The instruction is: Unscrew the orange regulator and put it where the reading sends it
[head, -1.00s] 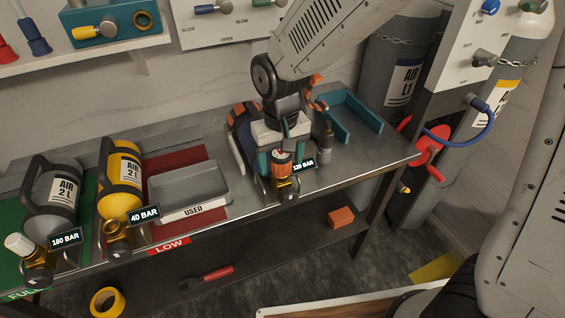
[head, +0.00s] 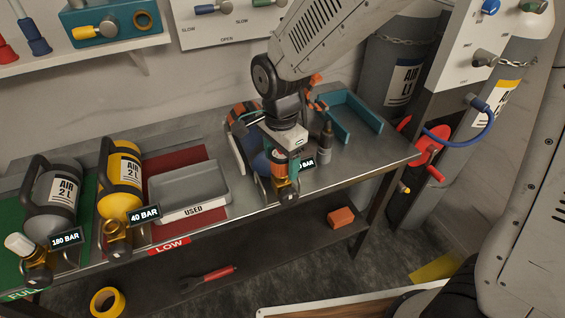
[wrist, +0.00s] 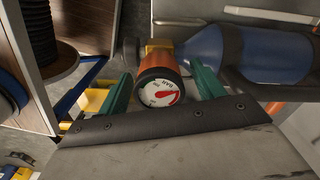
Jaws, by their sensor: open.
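The orange regulator (wrist: 158,74) sits on the brass valve (wrist: 158,50) of a blue cylinder (wrist: 200,50) lying on the bench. Its white gauge face with a red sector faces the wrist camera. In the head view the regulator (head: 279,158) is just below my gripper (head: 280,165). In the wrist view my gripper (wrist: 163,78) is open, with one green finger on each side of the regulator and gaps visible. The reading tag (head: 308,163) is partly hidden behind my gripper; only "BAR" reads clearly. A grey tray marked USED (head: 191,210) stands to the left.
A red LOW zone (head: 190,158) and green FULL zone (head: 8,262) mark the bench.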

